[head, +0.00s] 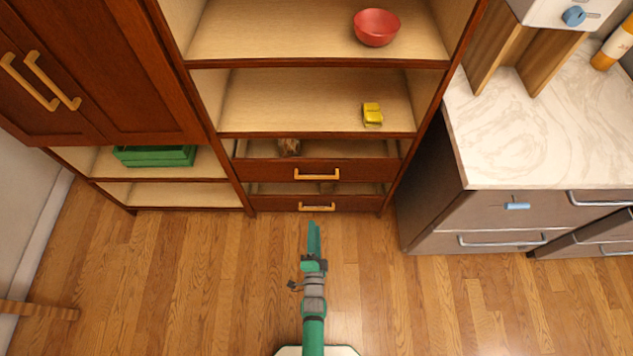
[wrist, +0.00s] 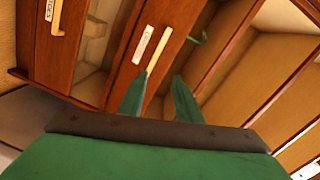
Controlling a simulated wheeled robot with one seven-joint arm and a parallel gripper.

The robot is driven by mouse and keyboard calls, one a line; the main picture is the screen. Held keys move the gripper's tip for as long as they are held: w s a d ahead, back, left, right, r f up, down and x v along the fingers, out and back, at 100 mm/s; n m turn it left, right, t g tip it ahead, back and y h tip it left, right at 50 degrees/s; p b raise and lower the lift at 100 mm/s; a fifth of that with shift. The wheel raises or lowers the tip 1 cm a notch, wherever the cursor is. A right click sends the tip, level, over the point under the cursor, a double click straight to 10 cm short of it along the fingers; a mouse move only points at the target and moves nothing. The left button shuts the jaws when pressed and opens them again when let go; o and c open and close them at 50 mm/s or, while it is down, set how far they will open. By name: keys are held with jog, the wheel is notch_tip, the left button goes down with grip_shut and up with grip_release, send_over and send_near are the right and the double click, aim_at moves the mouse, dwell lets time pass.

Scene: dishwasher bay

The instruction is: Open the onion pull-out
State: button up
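Two wooden pull-outs with gold bar handles sit low in the tall cabinet. The upper pull-out (head: 270,172) and the lower pull-out (head: 275,203) both look closed. My gripper (head: 314,225) is in front of the cabinet. In the wrist view my gripper (wrist: 160,82) is open and empty, its fingers pointing at the upper pull-out's handle (wrist: 158,50). The handle's near end shows by the left fingertip; contact cannot be told. The lower handle (wrist: 57,18) is farther left.
A brown item (head: 290,147) shows inside the upper pull-out. Open shelves above hold a red bowl (head: 376,27) and a yellow item (head: 372,114). A green crate (head: 154,156) is at left. A grey counter unit (head: 480,215) stands at right.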

aim_at(317, 178)
jog(key=shift+w+d+f+m+t, duration=0.15)
jog(key=shift+w+f+m, duration=0.35)
jog(key=shift+w, duration=3)
jog(key=shift+w+d+f+m+t, duration=0.15)
jog(key=shift+w+m, duration=0.55)
jog(key=shift+w, duration=2.85)
jog(key=shift+w+d+f+m, duration=0.2)
jog(key=shift+w+f+m, duration=0.3)
jog(key=shift+w, duration=3)
jog(key=shift+r, duration=0.15)
grip_shut()
